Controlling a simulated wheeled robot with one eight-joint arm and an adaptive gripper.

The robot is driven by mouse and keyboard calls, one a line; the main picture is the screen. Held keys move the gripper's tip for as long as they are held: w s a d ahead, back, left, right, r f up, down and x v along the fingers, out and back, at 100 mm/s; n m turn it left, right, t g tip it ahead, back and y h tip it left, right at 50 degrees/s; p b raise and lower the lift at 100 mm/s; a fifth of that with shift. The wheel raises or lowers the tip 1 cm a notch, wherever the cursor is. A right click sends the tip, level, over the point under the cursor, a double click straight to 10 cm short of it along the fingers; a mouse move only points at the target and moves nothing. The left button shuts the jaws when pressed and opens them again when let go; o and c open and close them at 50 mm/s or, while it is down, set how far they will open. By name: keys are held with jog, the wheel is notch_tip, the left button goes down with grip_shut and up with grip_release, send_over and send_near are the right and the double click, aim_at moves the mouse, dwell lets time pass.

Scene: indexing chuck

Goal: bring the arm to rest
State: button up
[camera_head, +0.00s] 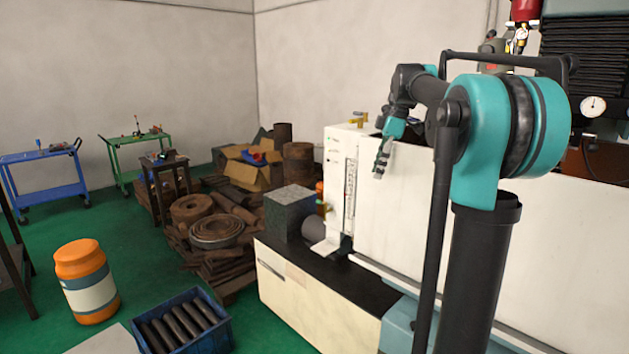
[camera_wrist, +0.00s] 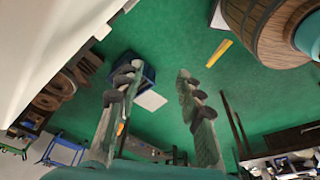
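My arm, teal and black, rises at the right of the head view and bends left at the top. My gripper (camera_head: 381,163) hangs fingers down in front of the white machine (camera_head: 343,190), near its upper left part. Whether it touches the machine I cannot tell from this view.
A blue crate of dark bars (camera_head: 182,322) and an orange drum (camera_head: 86,281) stand on the green floor at left. Rusty scrap (camera_head: 216,232) is piled behind. In the wrist view a wooden barrel-like thing (camera_wrist: 262,30) and a yellow strip (camera_wrist: 219,53) show. Floor at left is partly clear.

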jog(key=s+f+m+t+h, duration=0.1)
jog(key=s+f+m+t, duration=0.1)
jog(key=s+f+m, duration=0.6)
jog(key=s+f+m+t+h, duration=0.1)
jog(key=s+f+m, duration=0.7)
jog(key=s+f, duration=1.2)
notch_tip(320, 180, down, 6)
jog(key=shift+s+f+m+t+h, duration=0.2)
jog(key=shift+m+t+h, duration=0.1)
jog(key=shift+t+h, duration=0.1)
